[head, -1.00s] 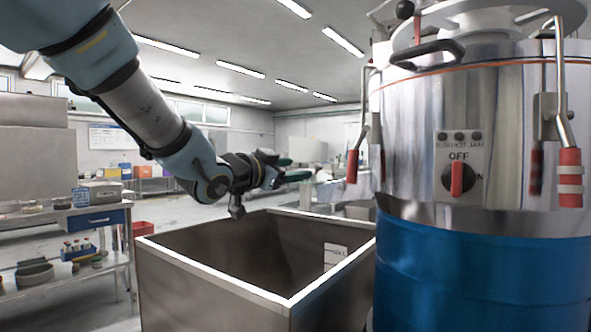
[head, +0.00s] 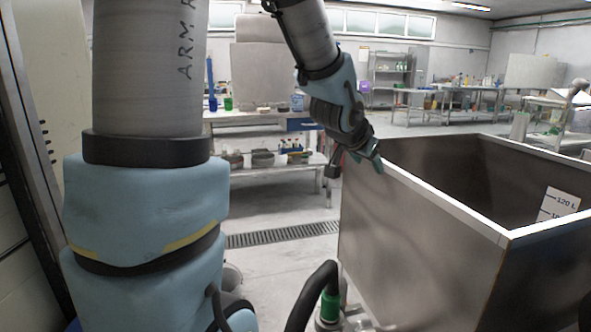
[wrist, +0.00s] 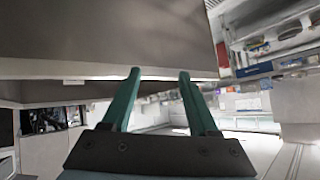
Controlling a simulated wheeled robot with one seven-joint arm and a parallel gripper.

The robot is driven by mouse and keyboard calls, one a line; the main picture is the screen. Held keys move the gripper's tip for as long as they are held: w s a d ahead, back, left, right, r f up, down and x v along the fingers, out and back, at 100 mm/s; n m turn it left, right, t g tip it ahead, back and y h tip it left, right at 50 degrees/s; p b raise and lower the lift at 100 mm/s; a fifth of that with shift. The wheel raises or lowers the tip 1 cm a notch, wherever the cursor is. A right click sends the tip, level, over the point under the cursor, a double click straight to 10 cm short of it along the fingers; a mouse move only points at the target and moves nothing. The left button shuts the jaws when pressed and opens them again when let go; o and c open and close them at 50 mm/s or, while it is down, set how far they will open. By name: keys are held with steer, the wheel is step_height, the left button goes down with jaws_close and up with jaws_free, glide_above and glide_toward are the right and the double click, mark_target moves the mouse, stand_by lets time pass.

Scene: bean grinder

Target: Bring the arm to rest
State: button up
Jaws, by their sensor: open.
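My gripper (head: 372,162) hangs at the end of my bent arm, beside the left corner of the open metal bin (head: 415,222) in the head view. In the wrist view my gripper (wrist: 160,72) shows two green fingers spread apart with nothing between them. The bin's grey wall (wrist: 120,28) fills the upper left of that view. I cannot tell whether the fingers touch the bin. My upper arm fills the left of the head view.
A label (head: 558,204) reading 120 L is on the bin's inner wall. A black hose with a green fitting (head: 330,306) stands before the bin. A shelved bench (head: 265,172) is behind. Open floor (head: 290,262) lies between, with a drain grate (head: 282,235).

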steer(key=s+a+f+n+g+y, duration=0.2)
steer(key=s+a+f+n, duration=0.15)
steer(key=a, duration=0.45)
steer(key=s+a+f+n+g+y, duration=0.2)
steer(key=s+a+f, duration=0.3)
steer(key=a, duration=0.2)
steer(key=s+a+f+n+g+y, duration=0.2)
steer(key=s+a+f+n, duration=0.15)
steer(key=a, duration=0.45)
steer(key=w+p+v, duration=0.2)
steer(key=p+v, duration=1.4)
steer(key=p, duration=0.1)
steer(key=shift+a+r+g, duration=0.3)
steer(key=shift+r+g, duration=0.05)
steer(key=shift+g, duration=0.05)
